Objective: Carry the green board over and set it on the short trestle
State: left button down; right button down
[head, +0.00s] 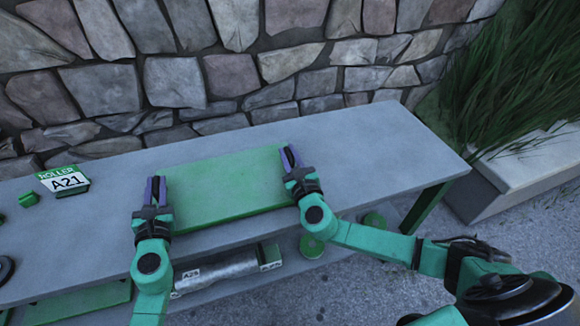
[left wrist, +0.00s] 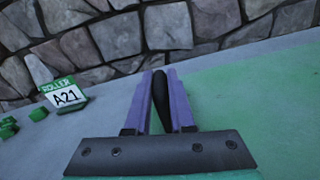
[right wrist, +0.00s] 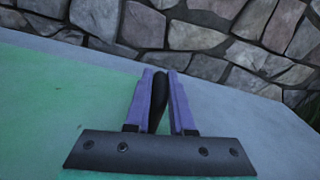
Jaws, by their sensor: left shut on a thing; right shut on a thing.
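The green board (head: 228,187) is a flat rectangle over the grey bench top (head: 370,140); I cannot tell whether it touches it. It also shows in the left wrist view (left wrist: 265,100) and the right wrist view (right wrist: 60,95). My left gripper (head: 157,183) is shut on a black handle (left wrist: 160,95) at the board's left end. My right gripper (head: 290,158) is shut on a black handle (right wrist: 158,100) at its right end. I cannot tell whether this green-legged bench is the short trestle; no other trestle is clear in view.
A sign reading ROLLER A21 (head: 64,181) and a small green block (head: 28,199) stand left on the bench. A grey roller (head: 215,270) and green discs (head: 312,246) lie below. A stone wall (head: 180,80) runs behind. The bench top's right end is clear.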

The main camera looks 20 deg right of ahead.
pick_arm(q)
jog(key=shift+f+b, duration=0.35)
jog(key=shift+f, duration=0.3)
pick_arm(e)
jog(key=shift+d+f, duration=0.15)
jog(key=shift+f, duration=0.45)
pick_arm(q)
jog(key=c, duration=0.8)
grip_release()
jog(key=shift+r+p, duration=0.3)
pick_arm(e)
jog(key=c, duration=0.8)
grip_release()
jog(key=shift+r, duration=0.25)
pick_arm(q)
jog(key=shift+o, duration=0.2)
jog(key=shift+s, duration=0.1)
pick_arm(e)
jog(key=shift+o, duration=0.2)
